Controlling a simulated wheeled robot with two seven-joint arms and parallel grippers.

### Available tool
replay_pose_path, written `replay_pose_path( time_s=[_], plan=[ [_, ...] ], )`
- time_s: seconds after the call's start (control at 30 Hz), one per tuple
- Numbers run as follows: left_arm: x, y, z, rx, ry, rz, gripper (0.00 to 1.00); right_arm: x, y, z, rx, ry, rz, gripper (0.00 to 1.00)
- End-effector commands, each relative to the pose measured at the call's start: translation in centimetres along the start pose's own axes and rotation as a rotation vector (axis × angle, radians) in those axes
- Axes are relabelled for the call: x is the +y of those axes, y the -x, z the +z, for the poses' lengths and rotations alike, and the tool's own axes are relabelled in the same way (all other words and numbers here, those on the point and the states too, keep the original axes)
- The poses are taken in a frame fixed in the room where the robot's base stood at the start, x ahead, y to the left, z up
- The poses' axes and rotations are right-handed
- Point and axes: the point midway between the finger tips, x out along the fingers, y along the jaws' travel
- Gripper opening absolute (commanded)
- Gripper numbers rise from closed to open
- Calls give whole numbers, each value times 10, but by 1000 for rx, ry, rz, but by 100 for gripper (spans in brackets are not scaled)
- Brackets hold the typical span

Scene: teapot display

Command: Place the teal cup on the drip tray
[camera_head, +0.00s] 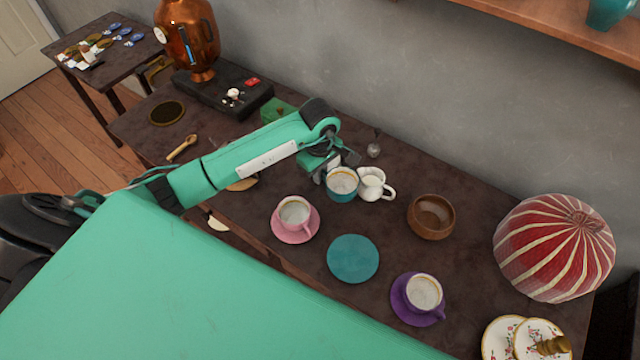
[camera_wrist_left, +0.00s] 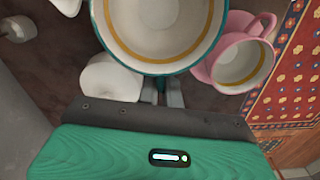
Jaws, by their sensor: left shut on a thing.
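The teal cup (camera_head: 342,194) has a white inside with a yellow band. It is near the middle of the table, beside a white jug (camera_head: 373,184). My left gripper (camera_head: 326,172) is shut on its near-left side; whether the cup is lifted is unclear. In the left wrist view the cup (camera_wrist_left: 160,62) fills the top, with my left fingers (camera_wrist_left: 162,92) at its wall. A round dark disc with a brassy rim, apparently the drip tray (camera_head: 167,113), lies at the far left below the copper urn (camera_head: 188,40). My right gripper is out of view.
A bare teal saucer (camera_head: 352,259) lies in front. A pink cup (camera_head: 294,213) and a purple-saucered cup (camera_head: 424,292) flank it. A wooden bowl (camera_head: 432,217) and a red striped dome (camera_head: 556,247) stand right. A wooden spoon (camera_head: 182,147) lies near the disc.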

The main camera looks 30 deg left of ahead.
Motion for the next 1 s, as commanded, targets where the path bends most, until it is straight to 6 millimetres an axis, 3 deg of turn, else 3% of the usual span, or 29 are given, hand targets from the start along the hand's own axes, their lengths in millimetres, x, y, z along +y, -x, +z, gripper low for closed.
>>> replay_pose_path(
  time_s=[0.5,0.97,1.0],
  plan=[
    [0,-63,0,-1,0,-1,0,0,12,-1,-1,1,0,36],
    [0,-73,0,1,-2,2,0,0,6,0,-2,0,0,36],
    [0,-71,0,1,-1,2,14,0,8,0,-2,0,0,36]
  ],
)
